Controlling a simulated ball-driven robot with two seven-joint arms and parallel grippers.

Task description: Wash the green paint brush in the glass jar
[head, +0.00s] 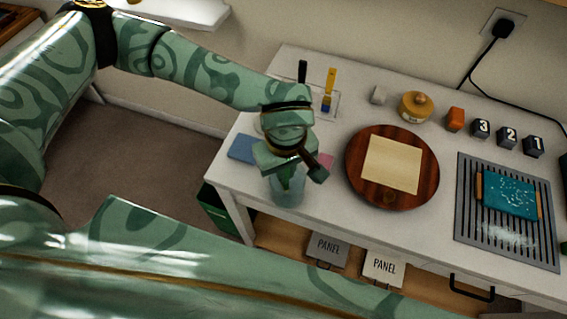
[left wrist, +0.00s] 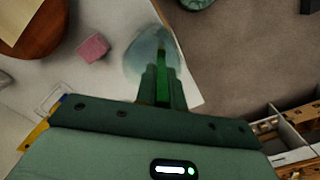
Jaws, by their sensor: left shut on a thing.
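My left gripper (head: 287,172) is over the glass jar (head: 288,194) near the table's front left edge. It is shut on the green paint brush (left wrist: 162,88), which shows between the fingers in the left wrist view. The brush points down toward the jar (left wrist: 146,55), and its far end overlaps the jar's outline. I cannot tell how deep it reaches or whether it touches the glass. In the head view the gripper hides most of the brush and the jar's upper part. My right gripper is not in view.
A holder with a yellow brush (head: 329,82) stands behind. A round wooden board (head: 358,180) is to the right, then a grey rack (head: 468,222) with a teal panel (head: 510,196).

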